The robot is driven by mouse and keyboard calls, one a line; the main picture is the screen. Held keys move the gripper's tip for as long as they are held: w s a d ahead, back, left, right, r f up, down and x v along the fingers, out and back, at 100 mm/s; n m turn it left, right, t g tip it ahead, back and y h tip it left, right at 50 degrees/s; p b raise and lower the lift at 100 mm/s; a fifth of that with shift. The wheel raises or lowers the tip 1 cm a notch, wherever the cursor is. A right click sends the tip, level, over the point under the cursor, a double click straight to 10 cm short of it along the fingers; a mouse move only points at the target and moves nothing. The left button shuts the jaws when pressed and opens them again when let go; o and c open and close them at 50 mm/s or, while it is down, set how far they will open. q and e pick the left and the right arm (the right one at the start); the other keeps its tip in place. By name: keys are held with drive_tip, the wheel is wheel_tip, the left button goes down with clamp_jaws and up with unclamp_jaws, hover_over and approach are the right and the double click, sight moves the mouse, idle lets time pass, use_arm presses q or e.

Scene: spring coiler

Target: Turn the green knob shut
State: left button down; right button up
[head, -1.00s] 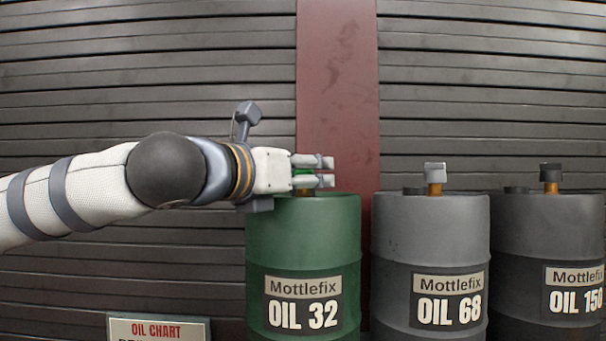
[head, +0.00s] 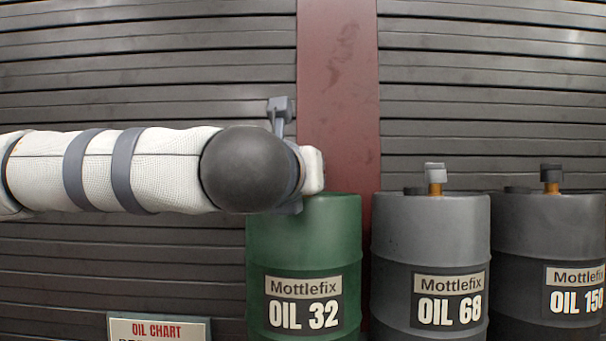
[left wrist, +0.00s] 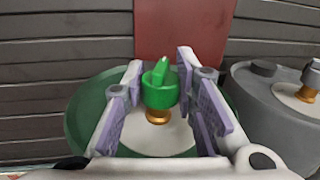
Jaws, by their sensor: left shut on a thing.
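The green knob (left wrist: 159,92) shows in the left wrist view, upright on a brass stem (left wrist: 157,117) on top of the green OIL 32 drum (head: 347,232). A raised ridge stands on the knob's top. My left gripper (left wrist: 160,82) has one finger on each side of the knob and is shut on it. In the head view my left arm hides the knob and the fingers; only a light part of the gripper (head: 313,170) shows above the drum. My right gripper is in neither view.
A grey OIL 68 drum (head: 407,255) and a darker OIL 150 drum (head: 520,260) stand to the right, each with its own capped valve. An oil chart sign (head: 158,330) is at lower left. A slatted wall and a red post (head: 338,90) are behind.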

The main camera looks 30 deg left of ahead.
use_arm(q)
drive_tip(key=n+g+y, duration=0.3)
drive_tip(key=y, duration=0.1)
drive_tip(key=n+g+y, duration=0.4)
drive_tip(key=shift+d+y, duration=0.15)
drive_tip(key=shift+y, duration=0.25)
drive_tip(key=n+g+y, duration=0.1)
drive_tip(key=n+g, duration=0.2)
drive_tip(key=g, duration=0.1)
drive_tip(key=n+g+y, duration=0.2)
drive_tip(key=n+g, duration=0.1)
drive_tip(key=g, duration=0.1)
drive_tip(key=shift+g, duration=0.4)
drive_tip(key=shift+n+g, duration=0.4)
drive_tip(key=c, duration=1.3)
unclamp_jaws()
drive_tip(key=d, duration=0.7)
drive_tip(key=shift+d, duration=0.15)
